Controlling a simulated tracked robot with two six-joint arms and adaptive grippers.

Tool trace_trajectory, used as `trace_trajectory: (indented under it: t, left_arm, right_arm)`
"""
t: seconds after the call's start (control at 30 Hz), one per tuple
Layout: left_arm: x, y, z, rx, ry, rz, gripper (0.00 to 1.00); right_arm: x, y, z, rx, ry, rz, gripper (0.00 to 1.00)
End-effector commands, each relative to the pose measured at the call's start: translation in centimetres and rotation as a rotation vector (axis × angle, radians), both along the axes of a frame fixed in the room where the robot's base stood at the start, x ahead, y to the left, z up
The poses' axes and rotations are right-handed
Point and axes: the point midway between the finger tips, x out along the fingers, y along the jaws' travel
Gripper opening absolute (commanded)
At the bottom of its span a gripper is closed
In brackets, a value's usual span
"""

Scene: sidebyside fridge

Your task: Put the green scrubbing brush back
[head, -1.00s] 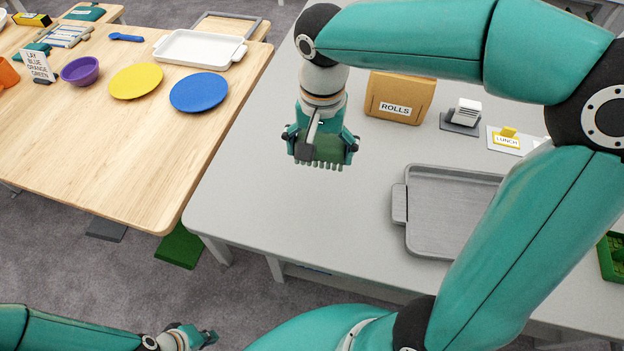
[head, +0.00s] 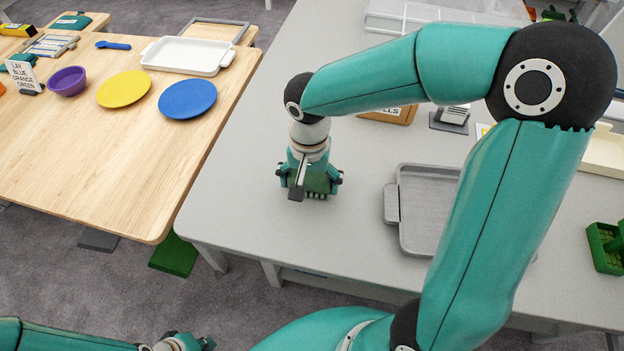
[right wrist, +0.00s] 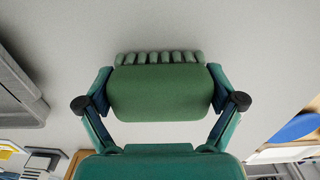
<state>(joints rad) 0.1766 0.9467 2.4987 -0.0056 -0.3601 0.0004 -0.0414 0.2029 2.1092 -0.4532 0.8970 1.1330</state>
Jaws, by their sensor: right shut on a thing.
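The green scrubbing brush (head: 318,186) is in my right gripper (head: 309,188), over the near-left part of the grey table (head: 240,215). In the right wrist view, the brush (right wrist: 160,92) sits between both fingers, its row of pale green bristles pointing away from the palm. The bristles look low over the bare tabletop; I cannot tell whether they touch it. My left gripper (head: 190,342) is at the bottom edge of the head view, small and partly cut off, so its jaws are unclear.
A grey tray (head: 430,190) lies right of the brush. A green container (head: 607,248) stands at the right edge. A rolls box (head: 390,115) and a label stand (head: 450,118) are behind my arm. The wooden table (head: 90,170) at left holds plates and a white tray (head: 187,55).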

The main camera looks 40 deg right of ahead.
Motion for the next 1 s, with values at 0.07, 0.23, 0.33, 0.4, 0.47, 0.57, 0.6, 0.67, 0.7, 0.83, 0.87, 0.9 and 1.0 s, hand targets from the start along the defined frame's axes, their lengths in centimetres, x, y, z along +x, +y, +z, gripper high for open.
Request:
trace_trajectory:
  t: [0.07,0.23,0.33,0.4,0.47,0.57,0.6,0.67,0.7,0.83,0.87,0.9,1.0]
  left_arm:
    - [0.0,0.0,0.0,0.000,0.000,0.000,0.00]
    - [0.0,0.0,0.0,0.000,0.000,0.000,0.00]
    - [0.0,0.0,-0.4,0.000,0.000,0.000,0.00]
    - [0.0,0.0,-0.6,0.000,0.000,0.000,0.00]
    - [0.0,0.0,-0.8,0.000,0.000,0.000,0.00]
    - [0.0,0.0,-0.8,0.000,0.000,0.000,0.00]
    - [0.0,0.0,-0.8,0.000,0.000,0.000,0.00]
    - [0.0,0.0,-0.8,0.000,0.000,0.000,0.00]
    - [0.0,0.0,-0.8,0.000,0.000,0.000,0.00]
    - [0.0,0.0,-0.8,0.000,0.000,0.000,0.00]
    - [0.0,0.0,-0.8,0.000,0.000,0.000,0.00]
    - [0.0,0.0,-0.7,0.000,0.000,0.000,0.00]
    - [0.0,0.0,-0.4,0.000,0.000,0.000,0.00]
  right_arm:
    - [0.0,0.0,-0.1,0.000,0.000,0.000,0.60]
    - [0.0,0.0,-0.1,-0.001,-0.001,0.000,0.60]
    - [0.0,0.0,-0.4,-0.001,-0.001,0.000,0.60]
    - [0.0,0.0,-0.7,-0.001,-0.001,0.001,0.60]
    - [0.0,0.0,-0.8,-0.001,-0.001,0.001,0.60]
    - [0.0,0.0,-0.8,-0.001,-0.001,0.001,0.98]
    - [0.0,0.0,-0.8,-0.001,-0.001,0.001,1.00]
    - [0.0,0.0,-0.8,0.000,0.000,0.001,1.00]
    - [0.0,0.0,-0.8,0.000,0.000,0.001,1.00]
    - [0.0,0.0,-0.8,0.000,0.000,0.000,1.00]
    - [0.0,0.0,-0.8,0.000,0.000,0.000,1.00]
    - [0.0,0.0,-0.8,0.000,0.000,0.000,1.00]
    - [0.0,0.0,-0.6,-0.001,0.001,0.000,1.00]
